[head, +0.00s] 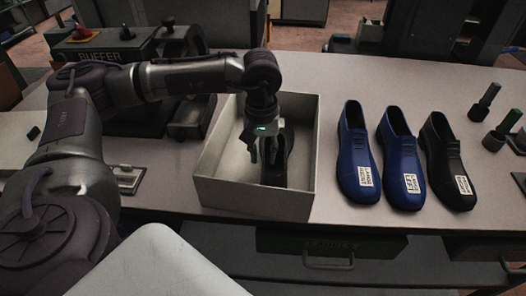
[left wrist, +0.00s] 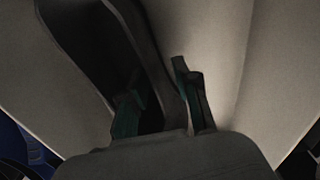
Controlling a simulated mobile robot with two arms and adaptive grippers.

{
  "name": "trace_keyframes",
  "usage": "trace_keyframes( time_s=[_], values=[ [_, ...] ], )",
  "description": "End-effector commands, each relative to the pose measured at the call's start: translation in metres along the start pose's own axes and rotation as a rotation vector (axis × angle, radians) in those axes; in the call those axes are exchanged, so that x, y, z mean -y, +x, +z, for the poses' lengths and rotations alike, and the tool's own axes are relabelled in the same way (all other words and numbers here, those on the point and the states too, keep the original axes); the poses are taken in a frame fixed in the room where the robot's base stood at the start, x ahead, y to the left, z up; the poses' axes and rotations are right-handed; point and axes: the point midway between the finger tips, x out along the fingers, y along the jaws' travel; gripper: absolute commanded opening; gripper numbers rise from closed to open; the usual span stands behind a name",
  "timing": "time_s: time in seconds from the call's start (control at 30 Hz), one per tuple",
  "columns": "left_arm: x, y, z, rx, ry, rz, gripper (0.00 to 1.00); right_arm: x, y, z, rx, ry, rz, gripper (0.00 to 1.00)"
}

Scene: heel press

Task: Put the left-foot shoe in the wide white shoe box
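The white shoe box (head: 222,198) stands open on the table in the middle of the head view. A black shoe (head: 286,160) is inside it. My left gripper (head: 262,152) reaches down into the box at the shoe's left side. In the left wrist view, its fingers (left wrist: 160,100) straddle the rim of the dark shoe (left wrist: 80,35), one finger on the opening's side and one outside. Narrow gaps seem to show, and whether they press on the rim is unclear. No label shows on this shoe. My right gripper is not in view.
Right of the box stand two blue shoes (head: 353,140) (head: 395,135) and a black shoe (head: 440,140), each with a white label. Dark-handled tools (head: 485,103) stand farther right. A machine marked BUFFER (head: 105,55) is at the back left. A drawer (head: 330,258) is below the table edge.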

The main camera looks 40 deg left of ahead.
Motion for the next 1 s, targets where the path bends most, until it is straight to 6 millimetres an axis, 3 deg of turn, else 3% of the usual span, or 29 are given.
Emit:
trace_keyframes(
  time_s=[0.37,0.8,1.0],
  values=[
    [-0.001,-0.009,-0.001,-0.003,0.0,0.003,0.31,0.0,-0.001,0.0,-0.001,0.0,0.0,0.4],
    [-0.001,-0.097,0.0,-0.003,0.001,0.002,0.31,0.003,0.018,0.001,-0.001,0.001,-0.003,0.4],
    [-0.001,-0.119,0.0,-0.001,0.001,0.001,0.31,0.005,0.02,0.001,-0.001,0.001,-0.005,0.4]
  ],
)
